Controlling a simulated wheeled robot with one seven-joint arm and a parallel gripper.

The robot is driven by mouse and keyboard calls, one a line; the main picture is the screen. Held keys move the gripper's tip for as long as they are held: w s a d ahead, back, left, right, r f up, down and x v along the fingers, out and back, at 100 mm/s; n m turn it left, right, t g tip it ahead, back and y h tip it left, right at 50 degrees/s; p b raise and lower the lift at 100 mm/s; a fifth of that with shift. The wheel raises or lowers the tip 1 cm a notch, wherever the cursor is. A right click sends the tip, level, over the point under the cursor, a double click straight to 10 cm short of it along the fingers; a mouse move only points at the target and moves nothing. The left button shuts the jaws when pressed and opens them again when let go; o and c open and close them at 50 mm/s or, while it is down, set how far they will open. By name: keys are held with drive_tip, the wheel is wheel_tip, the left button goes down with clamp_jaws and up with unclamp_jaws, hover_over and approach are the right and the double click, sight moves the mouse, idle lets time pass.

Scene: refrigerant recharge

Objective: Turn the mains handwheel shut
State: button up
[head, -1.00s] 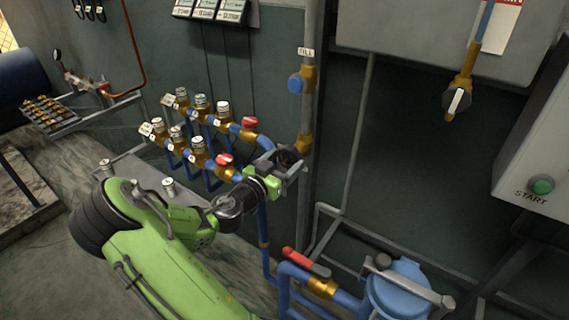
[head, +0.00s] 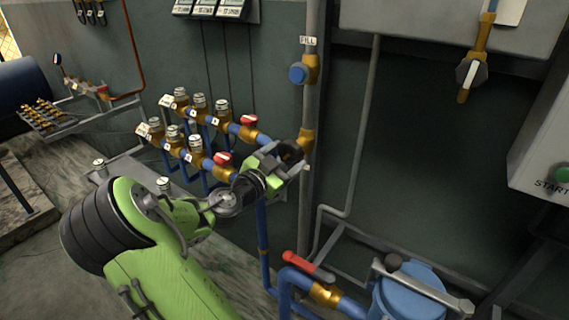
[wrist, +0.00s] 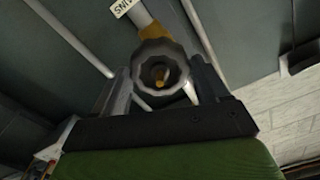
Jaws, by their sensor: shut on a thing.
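The mains handwheel (wrist: 161,52) is a dark, scalloped round wheel with a brass centre. In the wrist view it sits between the two fingers of my gripper (wrist: 162,82), with a brass valve body and a partly cut-off "MAINS" label behind it. My gripper is shut on the wheel, one finger on each side. In the head view the gripper (head: 285,167) is at the dark handwheel (head: 291,152) beside the brass fitting on the vertical grey pipe. The fingers partly hide the wheel there. How far the wheel is turned cannot be told.
Red-handled valves (head: 224,158) and brass manifolds stand just left of my gripper. A blue knob (head: 298,74) is above on the grey pipe. A red lever (head: 307,264) and blue canister (head: 408,292) are below right.

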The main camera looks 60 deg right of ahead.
drive_tip(key=shift+f, duration=0.15)
drive_tip(key=m, duration=0.3)
drive_tip(key=shift+m, duration=0.8)
drive_tip(key=shift+m, duration=2.4)
drive_tip(key=m, duration=0.4)
drive_tip(key=shift+m, duration=0.4)
drive_tip(key=o, duration=1)
